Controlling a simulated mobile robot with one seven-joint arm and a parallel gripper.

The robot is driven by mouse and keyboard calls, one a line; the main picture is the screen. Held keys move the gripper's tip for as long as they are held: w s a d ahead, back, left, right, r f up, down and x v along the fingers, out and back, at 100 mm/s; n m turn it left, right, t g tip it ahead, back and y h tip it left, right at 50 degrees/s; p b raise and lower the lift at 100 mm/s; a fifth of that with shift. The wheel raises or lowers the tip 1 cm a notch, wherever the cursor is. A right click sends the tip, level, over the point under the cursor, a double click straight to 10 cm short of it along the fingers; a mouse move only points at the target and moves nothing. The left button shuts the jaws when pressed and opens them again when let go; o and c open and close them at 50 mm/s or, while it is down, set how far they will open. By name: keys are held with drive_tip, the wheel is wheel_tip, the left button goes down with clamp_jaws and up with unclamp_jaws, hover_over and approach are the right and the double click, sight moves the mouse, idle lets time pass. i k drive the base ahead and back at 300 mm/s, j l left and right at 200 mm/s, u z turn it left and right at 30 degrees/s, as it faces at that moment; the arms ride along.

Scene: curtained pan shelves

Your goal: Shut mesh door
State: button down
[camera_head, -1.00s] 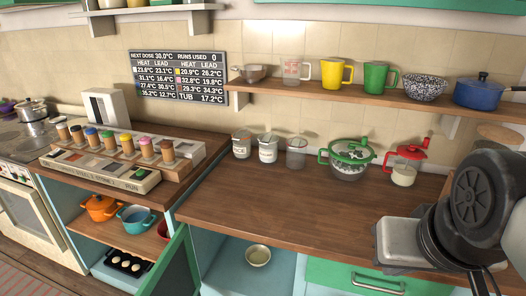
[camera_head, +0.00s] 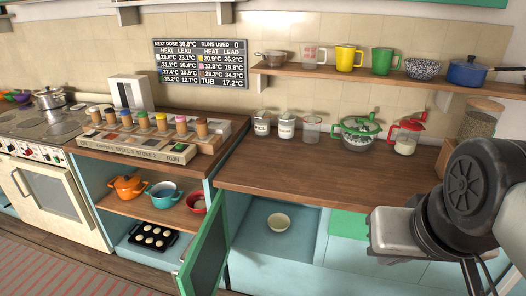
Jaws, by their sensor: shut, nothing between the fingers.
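The mesh door (camera_head: 207,254) has a green frame around a dark panel. It stands open at the lower middle, swung out from the counter front. Its far upright edge is by the divider between the pot cupboard and the compartment with a pale bowl; which opening it belongs to is hard to tell. My arm (camera_head: 480,195) is at the right edge, black and grey, in front of the right counter. It is well apart from the door. My gripper's fingers do not show.
The open cupboard holds an orange pot (camera_head: 127,187), a blue pot (camera_head: 165,193), a red pot (camera_head: 197,203) and a dark muffin tray (camera_head: 152,237). A pale bowl (camera_head: 279,222) sits in the right compartment. The wooden counter (camera_head: 300,170) has free room.

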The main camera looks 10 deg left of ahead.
sight(202, 272)
drive_tip(key=k+j, duration=0.15)
drive_tip(key=j, duration=0.2)
drive_tip(key=k+j, duration=0.1)
drive_tip(key=j, duration=0.25)
drive_tip(key=k+j+z, duration=0.1)
drive_tip(key=j, duration=1.35)
drive_tip(key=i+j+z, duration=0.1)
drive_tip(key=i+j, duration=0.55)
